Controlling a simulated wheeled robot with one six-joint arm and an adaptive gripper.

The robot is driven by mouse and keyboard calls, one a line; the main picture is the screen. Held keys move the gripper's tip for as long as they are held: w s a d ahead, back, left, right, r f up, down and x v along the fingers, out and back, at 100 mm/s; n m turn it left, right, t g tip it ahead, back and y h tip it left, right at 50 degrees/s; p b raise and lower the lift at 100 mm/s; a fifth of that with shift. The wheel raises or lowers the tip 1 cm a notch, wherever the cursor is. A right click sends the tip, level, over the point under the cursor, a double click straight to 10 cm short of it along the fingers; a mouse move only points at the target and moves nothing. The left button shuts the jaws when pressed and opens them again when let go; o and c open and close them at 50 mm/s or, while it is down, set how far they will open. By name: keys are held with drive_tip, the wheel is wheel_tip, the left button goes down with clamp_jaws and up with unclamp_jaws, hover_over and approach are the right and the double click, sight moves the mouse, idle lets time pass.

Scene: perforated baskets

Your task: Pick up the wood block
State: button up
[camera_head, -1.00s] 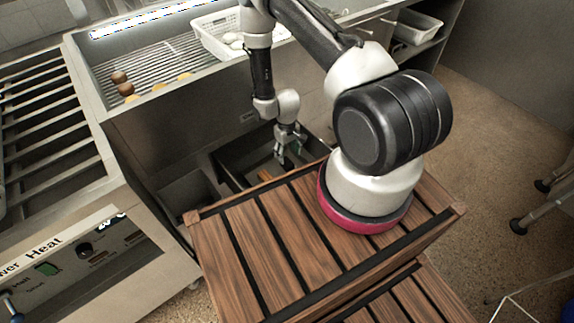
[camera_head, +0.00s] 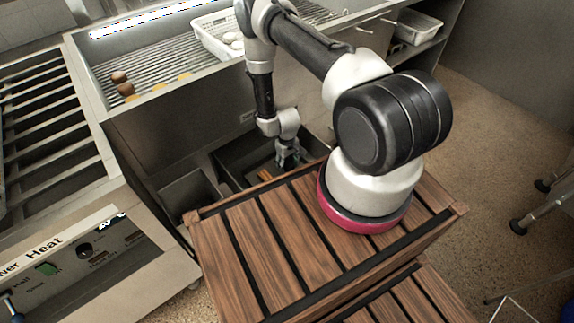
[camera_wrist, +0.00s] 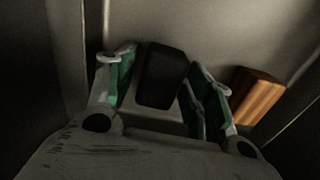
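The wood block (camera_wrist: 258,96) is orange-brown and lies to the right of my gripper in the wrist view, outside the fingers and apart from them. In the head view a small orange-brown part of it (camera_head: 265,175) shows inside the dark grey bin (camera_head: 228,165), left of my gripper. My gripper (camera_head: 287,161) reaches down into this bin. In the wrist view its green-padded fingers (camera_wrist: 165,85) are spread apart. A dark block-like shape (camera_wrist: 162,76) shows between them; I cannot tell whether it is a separate thing.
The slatted wooden box (camera_head: 270,245) under my arm's base stands close in front of the bin. A steel counter with a grill (camera_head: 150,70) rises behind it, with a white perforated basket (camera_head: 212,42) on top. The bin's walls are close around my gripper.

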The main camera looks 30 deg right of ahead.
drive_tip(key=c, duration=0.7)
drive_tip(key=shift+r, duration=0.15)
